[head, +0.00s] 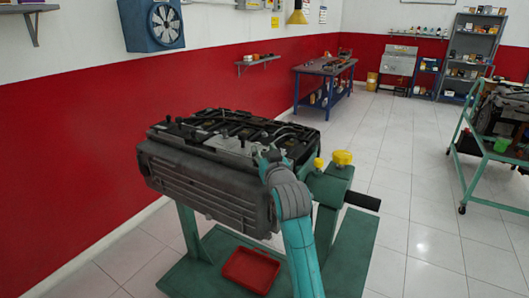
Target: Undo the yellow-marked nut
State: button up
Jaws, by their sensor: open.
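An engine (205,185) with a ribbed grey cover is mounted on a green stand (345,245). No yellow-marked nut can be made out on the engine at this size. My arm reaches up from the bottom, and its end with my gripper (268,157) is at the engine's right part, near its top. My gripper is open, but its fingers are small and mostly hidden by my own wrist. I cannot tell whether it touches the engine.
A red tray (251,270) lies on the stand's base below the engine. A black handle (362,201) sticks out to the right. A green trolley (485,150) with another engine stands at the far right. The tiled floor between is clear.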

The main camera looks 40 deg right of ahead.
grip_shut()
jog(key=shift+n+y, duration=0.3)
jog(key=shift+y, duration=0.1)
jog(key=n+t+y, duration=0.1)
jog(key=y, duration=0.1)
jog(key=n+y, duration=0.2)
jog(key=y, duration=0.1)
jog(key=shift+d+t, duration=0.1)
jog(key=shift+t, duration=0.3)
jog(key=shift+n+y, duration=2)
jog(key=shift+y, duration=0.9)
jog(key=shift+g+y, duration=0.3)
grip_release()
